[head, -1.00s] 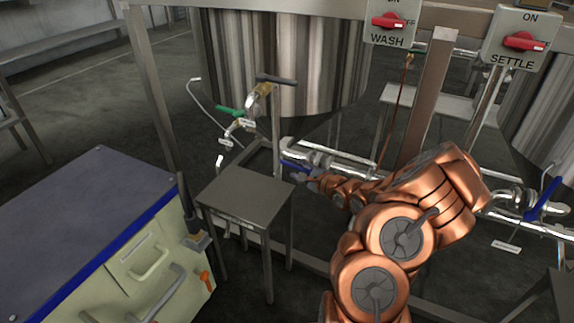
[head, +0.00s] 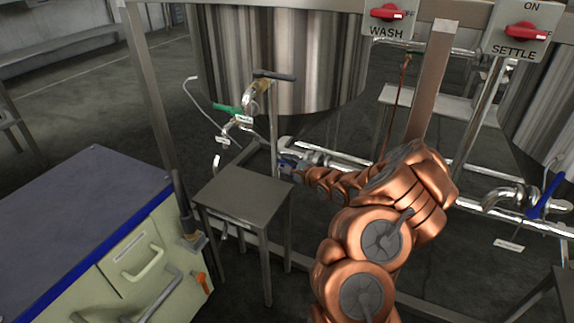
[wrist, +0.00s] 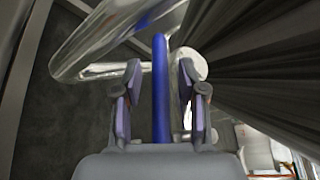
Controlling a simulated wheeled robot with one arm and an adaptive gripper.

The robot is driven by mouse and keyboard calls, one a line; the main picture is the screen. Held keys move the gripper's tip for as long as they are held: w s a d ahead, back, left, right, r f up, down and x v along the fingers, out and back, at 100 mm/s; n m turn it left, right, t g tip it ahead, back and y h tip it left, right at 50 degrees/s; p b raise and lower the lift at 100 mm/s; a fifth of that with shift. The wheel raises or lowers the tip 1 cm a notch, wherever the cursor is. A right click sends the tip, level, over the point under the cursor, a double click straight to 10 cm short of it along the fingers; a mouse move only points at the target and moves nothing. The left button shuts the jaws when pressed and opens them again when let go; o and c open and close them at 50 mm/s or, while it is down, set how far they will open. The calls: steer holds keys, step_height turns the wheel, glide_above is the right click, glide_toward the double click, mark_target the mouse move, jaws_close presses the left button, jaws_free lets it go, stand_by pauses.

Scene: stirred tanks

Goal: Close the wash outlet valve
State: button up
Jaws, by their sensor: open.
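The wash outlet valve shows as a long blue handle (wrist: 160,85) in the wrist view, in front of shiny steel piping. My gripper (wrist: 160,98) is open, with one finger on each side of the handle and dark gaps visible on both sides. In the head view, my gripper (head: 292,168) is at the pipework below the wash tank (head: 285,60), just behind the small steel table. There it hides most of the blue handle. I cannot tell whether a finger touches the handle.
The small steel table (head: 242,192) stands close in front of my gripper. A green-handled valve (head: 228,109) is above left. Another blue-handled valve (head: 545,200) is at the right under the settle tank. A blue-topped cabinet (head: 80,225) fills the lower left. A frame post (head: 432,85) stands near my arm.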

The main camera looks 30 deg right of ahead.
steer(key=shift+c, duration=0.2)
jaws_close()
stand_by(0.4)
